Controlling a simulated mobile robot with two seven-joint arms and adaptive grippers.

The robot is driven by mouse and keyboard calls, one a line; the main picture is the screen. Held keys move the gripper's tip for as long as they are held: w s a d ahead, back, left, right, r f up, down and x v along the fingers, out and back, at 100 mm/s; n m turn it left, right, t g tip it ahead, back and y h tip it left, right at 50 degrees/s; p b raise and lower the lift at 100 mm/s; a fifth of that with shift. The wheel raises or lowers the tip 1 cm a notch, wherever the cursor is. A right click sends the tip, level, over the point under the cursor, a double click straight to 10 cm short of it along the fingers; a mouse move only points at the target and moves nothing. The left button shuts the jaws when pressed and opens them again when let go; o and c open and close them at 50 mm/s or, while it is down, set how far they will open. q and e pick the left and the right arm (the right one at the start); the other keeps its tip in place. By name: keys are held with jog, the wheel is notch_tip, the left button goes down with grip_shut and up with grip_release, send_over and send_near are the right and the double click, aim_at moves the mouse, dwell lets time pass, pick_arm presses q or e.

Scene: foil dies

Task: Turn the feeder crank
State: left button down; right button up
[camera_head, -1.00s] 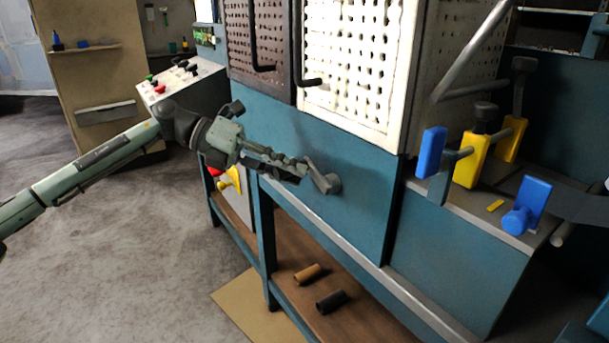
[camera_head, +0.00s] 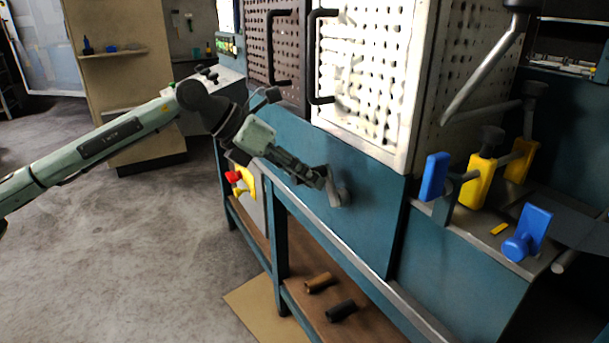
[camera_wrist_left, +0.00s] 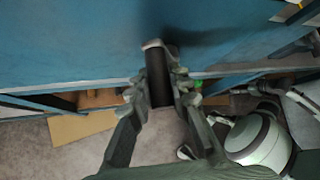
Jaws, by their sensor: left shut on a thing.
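The feeder crank (camera_head: 339,190) is a small grey arm on the blue front panel of the machine, below the white perforated door. My left gripper (camera_head: 318,178) reaches it from the left and is shut on the crank's handle. In the left wrist view, the dark cylindrical handle (camera_wrist_left: 158,80) lies between the two fingers of my left gripper (camera_wrist_left: 160,90), with the crank's grey end just beyond. In the head view the fingers hide most of the handle. My right gripper is not in view.
Blue (camera_head: 433,177) and yellow (camera_head: 478,182) clamp-like parts stand on the ledge at right. A metal rail (camera_head: 370,270) runs below the panel. Two rollers, brown (camera_head: 320,283) and black (camera_head: 341,311), lie on the lower shelf. Door handles (camera_head: 314,60) stick out above the crank.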

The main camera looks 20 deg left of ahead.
pick_arm(q)
jog(key=shift+s+d, duration=0.1)
dwell(0.4)
jog(key=c, duration=1.4)
grip_release()
jog(key=shift+o, duration=0.2)
jog(key=v, duration=1.2)
jog(key=shift+d+r, duration=0.1)
